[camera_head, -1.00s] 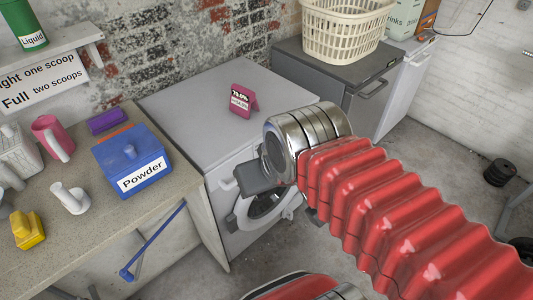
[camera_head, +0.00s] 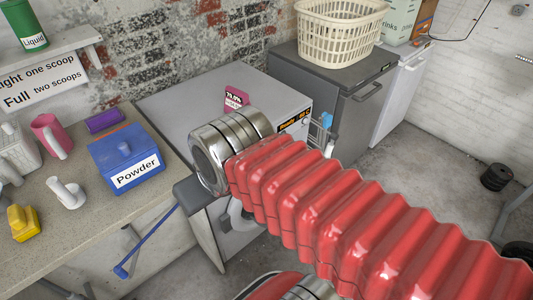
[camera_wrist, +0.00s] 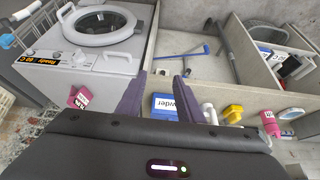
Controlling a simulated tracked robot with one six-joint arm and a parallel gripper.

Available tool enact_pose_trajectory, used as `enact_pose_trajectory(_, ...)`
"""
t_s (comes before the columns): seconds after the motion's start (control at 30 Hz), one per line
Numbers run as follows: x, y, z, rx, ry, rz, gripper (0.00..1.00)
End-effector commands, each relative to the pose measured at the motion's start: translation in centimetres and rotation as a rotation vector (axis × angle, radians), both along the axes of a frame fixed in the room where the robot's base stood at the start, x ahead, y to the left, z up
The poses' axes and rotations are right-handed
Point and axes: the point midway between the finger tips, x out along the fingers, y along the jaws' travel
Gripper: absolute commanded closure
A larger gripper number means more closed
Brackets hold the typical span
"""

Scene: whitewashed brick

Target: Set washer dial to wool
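The washer (camera_head: 190,105) is a grey-white box beside the counter; its front is mostly hidden by my red arm in the head view. Its display (camera_head: 293,121) reads "Ready" and "60 C", and it also shows in the wrist view (camera_wrist: 45,60). In the wrist view the panel lies at left, beside the round door (camera_wrist: 105,40). A small knob-like shape, perhaps the dial, sits beside the display; its setting is too small to read. My gripper (camera_wrist: 158,88) is open and empty, its dark fingers apart, to the right of the washer panel in that view.
A pink sign (camera_head: 236,100) stands on the washer top. The counter at left holds a blue Powder box (camera_head: 125,158), a pink jug (camera_head: 51,137) and a yellow item (camera_head: 24,221). A grey cabinet (camera_head: 330,85) with a cream basket (camera_head: 340,30) stands right of the washer.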

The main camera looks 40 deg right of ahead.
Motion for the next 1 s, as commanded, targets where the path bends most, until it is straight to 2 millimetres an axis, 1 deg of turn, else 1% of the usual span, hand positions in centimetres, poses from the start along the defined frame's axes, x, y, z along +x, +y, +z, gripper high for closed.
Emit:
enact_pose_trajectory(0.3, 0.0, 0.0, 0.0, 0.003, 0.004, -0.003, 0.66)
enact_pose_trajectory(0.47, 0.2, 0.0, -0.8, 0.038, 0.046, -0.035, 0.66)
enact_pose_trajectory(0.57, 0.4, -0.5, -1.7, 0.088, 0.098, -0.077, 0.66)
enact_pose_trajectory(0.8, 1.3, -0.4, -4.6, 0.273, 0.267, -0.232, 0.66)
enact_pose_trajectory(1.0, 2.4, -0.4, -6.6, 0.449, 0.393, -0.371, 0.66)
